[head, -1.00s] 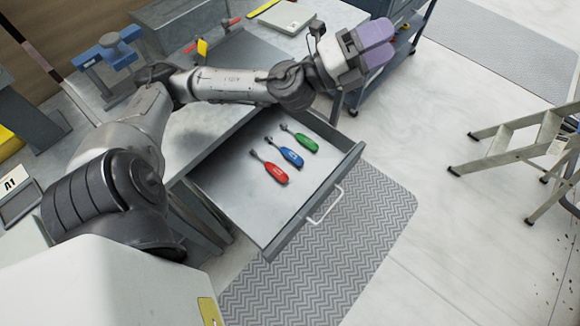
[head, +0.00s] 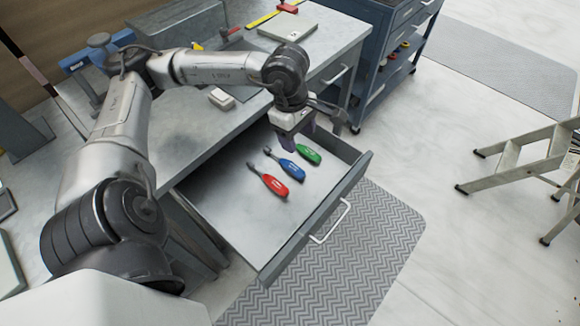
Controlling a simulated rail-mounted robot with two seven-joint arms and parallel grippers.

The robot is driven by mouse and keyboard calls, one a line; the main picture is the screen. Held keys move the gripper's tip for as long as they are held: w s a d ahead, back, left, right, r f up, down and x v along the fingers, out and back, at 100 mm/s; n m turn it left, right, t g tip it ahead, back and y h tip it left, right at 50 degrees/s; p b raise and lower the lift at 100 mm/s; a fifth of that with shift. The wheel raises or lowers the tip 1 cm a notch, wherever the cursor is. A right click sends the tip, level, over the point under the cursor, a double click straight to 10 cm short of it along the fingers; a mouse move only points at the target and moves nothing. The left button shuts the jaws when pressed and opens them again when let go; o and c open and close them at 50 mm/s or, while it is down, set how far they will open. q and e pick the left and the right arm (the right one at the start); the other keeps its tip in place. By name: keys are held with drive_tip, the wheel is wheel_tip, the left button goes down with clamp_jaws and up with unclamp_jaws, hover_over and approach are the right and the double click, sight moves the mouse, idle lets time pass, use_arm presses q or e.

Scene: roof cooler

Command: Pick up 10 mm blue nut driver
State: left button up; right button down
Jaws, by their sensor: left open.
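The blue nut driver (head: 291,170) lies in the open drawer (head: 225,218), between a red one (head: 275,185) and a green one (head: 309,154). Its shaft points to the upper left. My left gripper (head: 299,146) points down into the drawer, with purple fingers, just above the blue and green handles. It is open and holds nothing that I can see. The gap between its fingers is hard to make out. The size markings on the handles are too small to read. My right gripper is not in view.
The grey workbench (head: 185,125) stands behind the drawer, with a small white box (head: 221,98) on it. A blue tool cart (head: 385,60) is at the back right. A stepladder (head: 530,160) stands at the right. The floor between is clear.

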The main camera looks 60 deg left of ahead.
use_arm(q)
drive_tip(key=s+a+g+y, duration=0.1)
drive_tip(key=a, duration=0.1)
drive_tip(key=b, duration=0.3)
hover_over(288, 163)
drive_tip(key=shift+y, duration=0.3)
drive_tip(key=f, duration=0.9)
drive_tip(key=shift+s+d, duration=0.2)
drive_tip(key=f+b, duration=0.1)
drive_tip(key=f, duration=0.1)
drive_tip(key=f+b, duration=0.2)
drive_tip(key=shift+w+a+f, duration=0.15)
drive_tip(key=shift+a+f, duration=0.05)
drive_tip(key=shift+f, duration=0.4)
drive_tip(key=shift+c, duration=0.2)
drive_tip(key=c, duration=1)
drive_tip(key=shift+r, duration=0.15)
